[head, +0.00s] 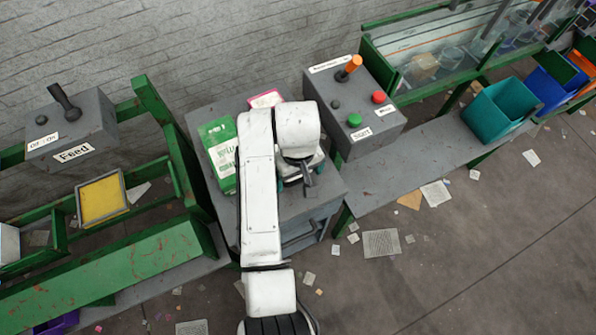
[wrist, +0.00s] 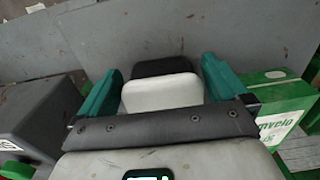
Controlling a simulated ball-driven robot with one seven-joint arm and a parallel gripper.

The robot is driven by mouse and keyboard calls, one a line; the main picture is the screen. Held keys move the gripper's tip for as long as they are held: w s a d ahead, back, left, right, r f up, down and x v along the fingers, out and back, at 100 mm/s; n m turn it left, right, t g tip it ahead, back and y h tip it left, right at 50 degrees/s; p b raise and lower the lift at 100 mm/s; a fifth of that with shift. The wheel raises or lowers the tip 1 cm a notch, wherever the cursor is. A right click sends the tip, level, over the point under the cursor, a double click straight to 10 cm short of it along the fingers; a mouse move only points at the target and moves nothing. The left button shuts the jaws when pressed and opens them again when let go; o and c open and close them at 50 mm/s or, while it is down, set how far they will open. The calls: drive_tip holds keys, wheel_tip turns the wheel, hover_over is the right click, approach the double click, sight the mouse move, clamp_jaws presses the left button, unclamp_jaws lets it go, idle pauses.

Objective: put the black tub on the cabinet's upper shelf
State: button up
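In the wrist view, a rounded black thing (wrist: 165,66), which looks like the black tub, shows beyond a rounded white part (wrist: 162,95); I cannot tell if this white part is its lid. Both lie between the two teal fingers of my gripper (wrist: 162,72). The fingers stand apart, close on either side; contact is not clear. In the head view my gripper (head: 300,170) points down over the grey cabinet (head: 325,190), and the arm hides most of what is under it. The cabinet's open front shows at its lower right; its shelves are mostly hidden.
A green box (head: 217,135) stands on the cabinet left of my arm, and a pink-edged packet (head: 266,98) lies behind. A grey control box (head: 352,105) with an orange-topped lever stands to the right. A teal bin (head: 500,108) stands farther right. Papers litter the floor.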

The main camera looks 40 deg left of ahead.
wheel_tip(320, 180, up, 12)
drive_tip(key=p, duration=0.1)
drive_tip(key=shift+r, duration=0.15)
idle(0.3)
